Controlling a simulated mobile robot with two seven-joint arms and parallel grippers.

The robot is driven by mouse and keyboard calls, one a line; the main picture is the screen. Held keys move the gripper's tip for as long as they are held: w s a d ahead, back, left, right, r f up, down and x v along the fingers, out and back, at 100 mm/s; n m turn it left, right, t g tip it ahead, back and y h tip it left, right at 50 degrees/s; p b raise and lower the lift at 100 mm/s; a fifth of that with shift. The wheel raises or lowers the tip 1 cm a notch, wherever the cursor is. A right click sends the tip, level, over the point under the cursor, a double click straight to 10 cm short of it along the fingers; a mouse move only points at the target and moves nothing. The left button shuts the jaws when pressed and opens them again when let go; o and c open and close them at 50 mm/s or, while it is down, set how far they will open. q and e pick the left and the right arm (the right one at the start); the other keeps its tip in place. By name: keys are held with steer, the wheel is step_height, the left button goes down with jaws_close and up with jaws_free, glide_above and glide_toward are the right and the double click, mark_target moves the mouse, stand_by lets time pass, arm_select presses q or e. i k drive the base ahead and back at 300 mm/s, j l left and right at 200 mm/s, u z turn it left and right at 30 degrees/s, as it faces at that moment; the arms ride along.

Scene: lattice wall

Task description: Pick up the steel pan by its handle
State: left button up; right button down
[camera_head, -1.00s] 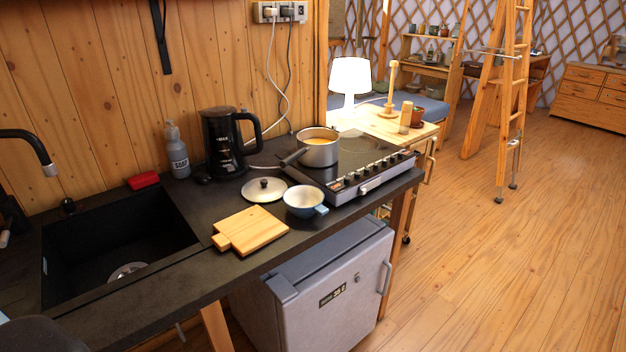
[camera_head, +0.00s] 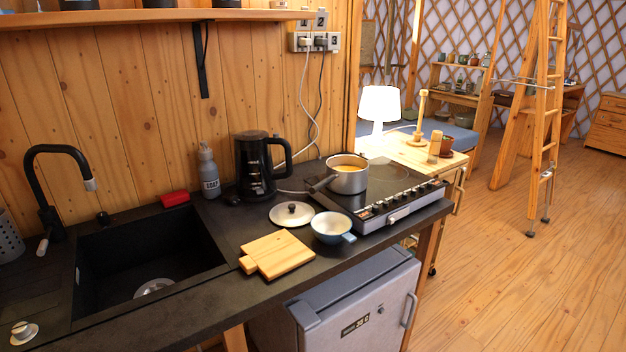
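The steel pan (camera_head: 349,180) stands upright on the left part of the black cooktop (camera_head: 385,195), with something yellow-orange inside. Its dark handle (camera_head: 322,184) points left and slightly toward the front, toward the kettle side. A steel lid (camera_head: 291,214) with a dark knob lies on the counter in front of the pan. Neither of my grippers is in view.
A black kettle (camera_head: 257,166) and a grey soap bottle (camera_head: 209,172) stand behind the lid. A blue-white bowl (camera_head: 331,228) and a wooden board (camera_head: 277,253) lie near the counter's front edge. The sink (camera_head: 150,262) and black tap (camera_head: 62,176) are at left. The floor (camera_head: 500,285) at right is clear.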

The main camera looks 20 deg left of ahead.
mark_target(346, 174)
steer(key=i+l+u, duration=0.1)
steer(key=u, duration=0.3)
steer(key=i+l+u, duration=0.1)
steer(key=u, duration=0.25)
steer(key=l+u, duration=0.15)
steer(key=u, duration=0.25)
steer(key=i+l+u, duration=0.25)
steer(key=l, duration=0.15)
steer(key=l+u, duration=0.25)
steer(key=l, duration=0.2)
steer(key=l+u, duration=0.25)
steer(key=l, duration=0.65)
steer(key=i+l, duration=0.1)
steer(key=l, duration=1.6)
steer(key=i+u, duration=0.05)
steer(key=i, duration=0.05)
